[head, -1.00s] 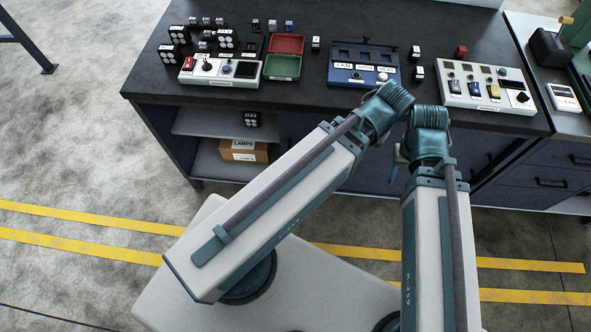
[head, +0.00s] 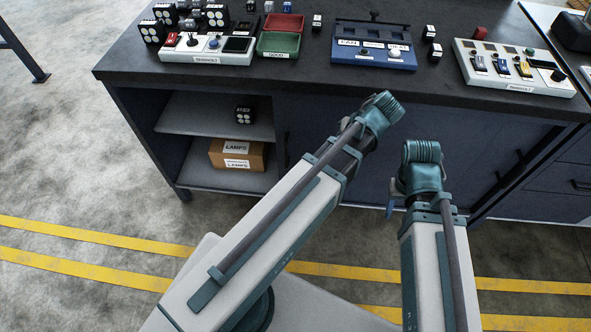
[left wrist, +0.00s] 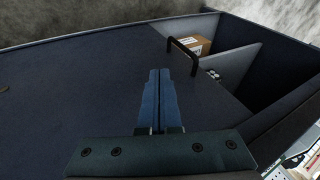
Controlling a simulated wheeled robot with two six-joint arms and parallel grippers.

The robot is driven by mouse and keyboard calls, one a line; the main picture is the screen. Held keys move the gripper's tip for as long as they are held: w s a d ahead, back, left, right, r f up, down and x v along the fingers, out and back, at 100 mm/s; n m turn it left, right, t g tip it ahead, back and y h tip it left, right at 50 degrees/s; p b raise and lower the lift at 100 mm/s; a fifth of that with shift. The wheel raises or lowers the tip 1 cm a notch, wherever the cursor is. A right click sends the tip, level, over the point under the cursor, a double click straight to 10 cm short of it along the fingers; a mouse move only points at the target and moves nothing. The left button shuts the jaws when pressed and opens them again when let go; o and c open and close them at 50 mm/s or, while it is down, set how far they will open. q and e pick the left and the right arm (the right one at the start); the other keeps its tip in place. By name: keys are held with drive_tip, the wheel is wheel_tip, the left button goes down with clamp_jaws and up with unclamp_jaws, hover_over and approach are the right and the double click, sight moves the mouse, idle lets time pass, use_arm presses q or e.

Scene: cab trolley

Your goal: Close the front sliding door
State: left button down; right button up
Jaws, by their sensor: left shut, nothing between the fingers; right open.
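The front sliding door (head: 307,140) is a dark blue panel under the worktop. Left of it, the cabinet's shelf bay stands open. In the left wrist view the door (left wrist: 90,85) fills the left and middle, with a black bar handle (left wrist: 184,54) near its edge, beside the open bay. My left gripper (left wrist: 160,72) is shut and empty, its blue fingertips close beside the handle; I cannot tell if they touch.
The open bay holds a cardboard lamps box (head: 237,155) and a small black block (head: 243,115) on shelves. The worktop (head: 290,75) carries control panels, red and green trays and several small blocks. Drawers (head: 560,175) stand at right. Clear floor lies at left.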

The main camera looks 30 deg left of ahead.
use_arm(q)
drive_tip(key=w+a+f+n+y+b, duration=0.1)
drive_tip(key=w+a+f+n+b, duration=0.1)
drive_tip(key=a+f+b, duration=1.1)
drive_tip(key=shift+w+a+f+n+y+b, duration=0.25)
drive_tip(key=shift+f+n+b, duration=0.35)
drive_tip(key=shift+f+b, duration=0.9)
use_arm(e)
wheel_tip(320, 180, down, 18)
use_arm(q)
drive_tip(key=shift+s+f, duration=0.1)
drive_tip(key=shift+f, duration=0.05)
use_arm(e)
drive_tip(key=shift+d, duration=0.1)
use_arm(q)
drive_tip(key=s+a, duration=0.6)
drive_tip(key=a, duration=1)
drive_tip(key=s+a, duration=0.6)
drive_tip(key=a, duration=1.1)
drive_tip(key=s+a, duration=0.6)
drive_tip(key=a, duration=1.1)
use_arm(e)
drive_tip(key=shift+d, duration=0.1)
use_arm(q)
drive_tip(key=shift+s+a, duration=0.1)
drive_tip(key=shift+a, duration=0.1)
